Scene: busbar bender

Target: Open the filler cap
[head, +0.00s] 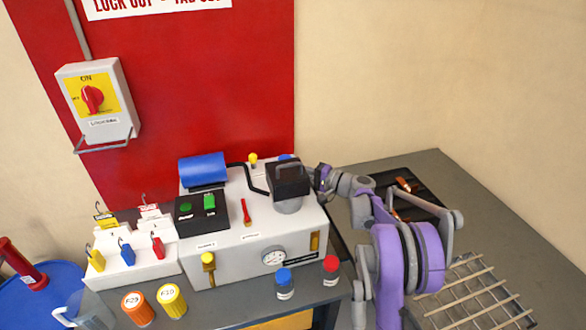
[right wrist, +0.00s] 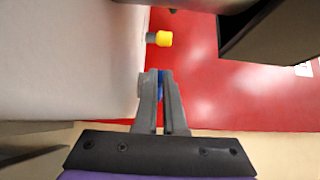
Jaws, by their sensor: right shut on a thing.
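The bender is a light grey box (head: 230,255) on the table. A blue cap (head: 287,157) shows at its back right corner in the head view, partly hidden by the dark press head (head: 289,180). My right arm reaches in from the right to this corner. In the right wrist view my right gripper (right wrist: 161,75) is shut on the blue cap (right wrist: 161,82), of which only a sliver shows between the fingers. In the head view the fingertips are hidden behind the press head. My left gripper is in neither view.
A yellow knob (head: 253,158) stands near the blue cap; the right wrist view shows it just beyond the fingertips (right wrist: 160,38). The press head overhangs nearby. A blue cylinder (head: 203,169) lies at the back left. Blue and red-capped bottles (head: 285,287) stand in front.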

